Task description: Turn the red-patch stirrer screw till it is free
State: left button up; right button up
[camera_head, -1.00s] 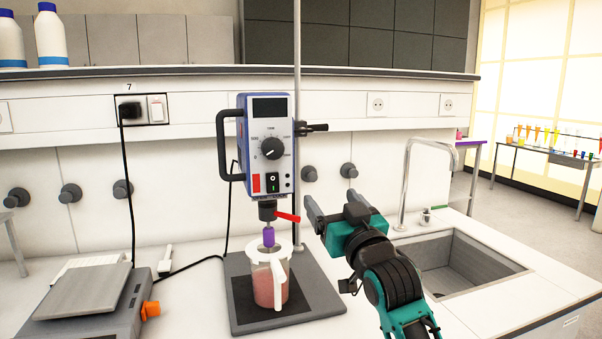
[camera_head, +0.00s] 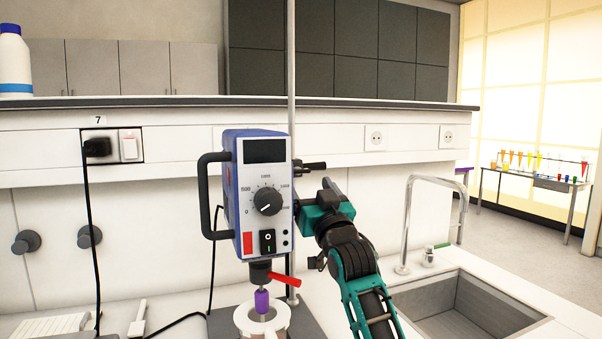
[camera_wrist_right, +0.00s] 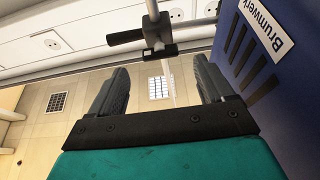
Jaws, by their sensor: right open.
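The stirrer (camera_head: 255,190) is a blue box with a grey front, a dial and a red patch (camera_head: 247,244) low on the front. A black screw with a handle (camera_head: 313,167) sticks out to the right behind its upper body, by the metal rod. It also shows at the top of the right wrist view (camera_wrist_right: 126,38). My right gripper (camera_head: 313,196) is open and empty just below the screw, right of the stirrer. The screw lies beyond the fingertips in the right wrist view, apart from them. The stirrer body partly hides the clamp. My left gripper is out of view.
The vertical rod (camera_head: 291,80) stands behind the stirrer. A red lever (camera_head: 284,279) and a purple coupling (camera_head: 262,301) hang below it, over a white-lidded vessel (camera_head: 243,325). A sink (camera_head: 465,310) with a tap (camera_head: 408,215) is at right. The blue housing (camera_wrist_right: 275,75) is close beside the gripper.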

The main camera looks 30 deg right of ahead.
aim_at(300, 173)
jog(key=shift+p+x, duration=0.35)
jog(key=shift+x, duration=2.4)
jog(key=shift+f, duration=0.1)
jog(key=c, duration=1)
